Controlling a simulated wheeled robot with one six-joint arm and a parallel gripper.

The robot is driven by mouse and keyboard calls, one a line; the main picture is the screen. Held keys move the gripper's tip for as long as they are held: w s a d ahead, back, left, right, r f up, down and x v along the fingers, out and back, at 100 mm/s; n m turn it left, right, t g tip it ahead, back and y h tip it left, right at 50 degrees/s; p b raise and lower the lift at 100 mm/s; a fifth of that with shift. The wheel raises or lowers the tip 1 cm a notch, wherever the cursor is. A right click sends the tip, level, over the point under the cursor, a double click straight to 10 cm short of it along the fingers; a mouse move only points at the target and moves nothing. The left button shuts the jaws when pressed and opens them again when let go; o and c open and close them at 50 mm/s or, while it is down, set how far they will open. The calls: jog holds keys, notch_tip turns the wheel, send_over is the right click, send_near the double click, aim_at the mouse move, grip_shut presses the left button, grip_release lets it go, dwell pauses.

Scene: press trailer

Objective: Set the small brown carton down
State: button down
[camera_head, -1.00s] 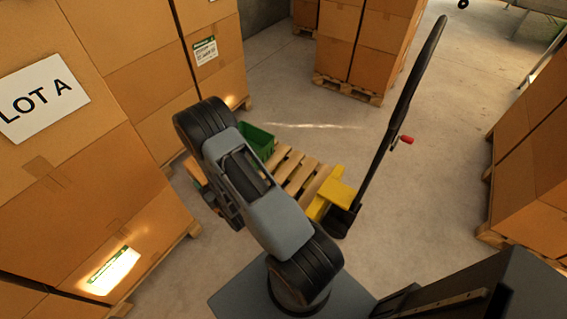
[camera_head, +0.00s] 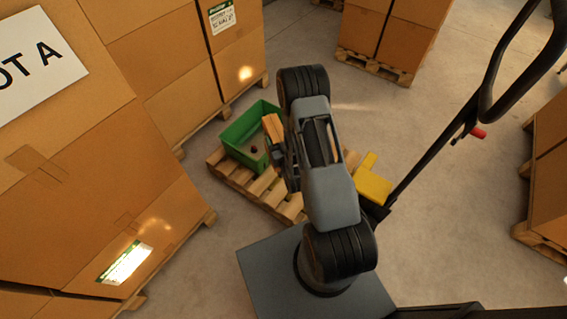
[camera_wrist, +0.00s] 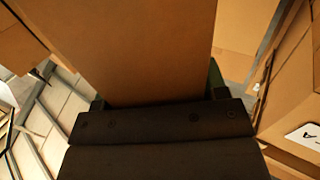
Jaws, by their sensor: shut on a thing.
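The small brown carton (camera_wrist: 150,50) fills the upper middle of the wrist view, between the fingers of my gripper (camera_wrist: 155,98). In the head view the carton (camera_head: 272,129) shows as a small orange-brown block at the left of my wrist. My gripper (camera_head: 275,148) is shut on it, largely hidden behind my arm. The carton is held at or above the right side of a green bin (camera_head: 238,128); its exact height over the bin cannot be told.
The green bin sits on a wooden pallet (camera_head: 236,176) and holds a small dark item (camera_head: 254,149). A yellow pallet jack (camera_head: 374,186) with a tall black handle (camera_head: 455,135) stands to the right. Stacked large cartons (camera_head: 110,170) rise on the left. Concrete floor (camera_head: 420,240) is open between the stacks.

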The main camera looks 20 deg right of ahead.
jog(key=s+d+f+h+b, duration=0.1)
jog(key=d+f+b, duration=0.4)
jog(key=f+b, duration=0.4)
jog(key=s+d+f+m+h+b, duration=0.1)
jog(key=d+f+b, duration=0.5)
jog(key=f, duration=1.1)
jog(key=s+d+f+m+h+b, duration=0.1)
jog(key=s+d+f+b, duration=0.2)
jog(key=f+b, duration=0.9)
jog(key=shift+d+f+g, duration=0.3)
jog(key=shift+d+f, duration=0.75)
jog(key=shift+d, duration=0.15)
jog(key=shift+s+f, duration=0.1)
jog(key=shift+f, duration=0.05)
jog(key=shift+c, duration=0.8)
grip_release()
jog(key=shift+b, duration=0.3)
jog(key=p+v, duration=0.2)
jog(key=v, duration=0.5)
jog(key=shift+s+a+p, duration=0.25)
jog(key=shift+p, duration=0.05)
